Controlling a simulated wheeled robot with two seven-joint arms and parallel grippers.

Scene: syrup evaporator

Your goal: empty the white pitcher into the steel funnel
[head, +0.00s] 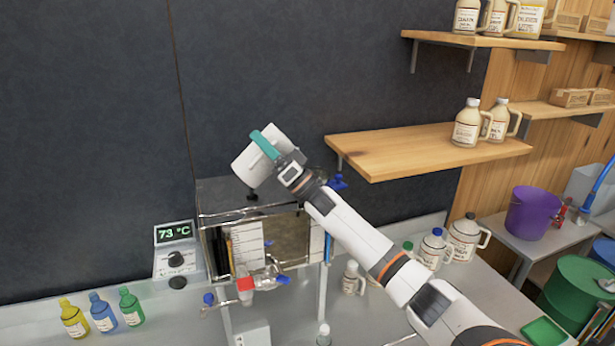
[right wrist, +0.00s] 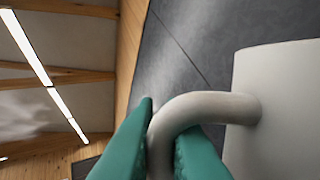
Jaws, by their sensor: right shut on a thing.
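The white pitcher (head: 248,168) is in the air above the steel evaporator box (head: 262,210), tilted well over to the left. My right gripper (head: 266,144), with teal fingers, is shut on the pitcher's handle. In the right wrist view the teal fingers of my right gripper (right wrist: 164,142) close around both sides of the curved handle, and the pitcher body (right wrist: 275,110) is at the right. The pitcher's mouth and contents cannot be made out, and no stream shows. I cannot make out the steel funnel. My left gripper is not in view.
A wooden shelf (head: 410,150) with jugs juts out right of the pitcher. Blue-handled (head: 338,182) and red-handled (head: 245,285) valves are on the evaporator. A 73 °C display (head: 174,232) and several small coloured bottles (head: 102,312) stand left. A purple bucket (head: 531,212) is far right.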

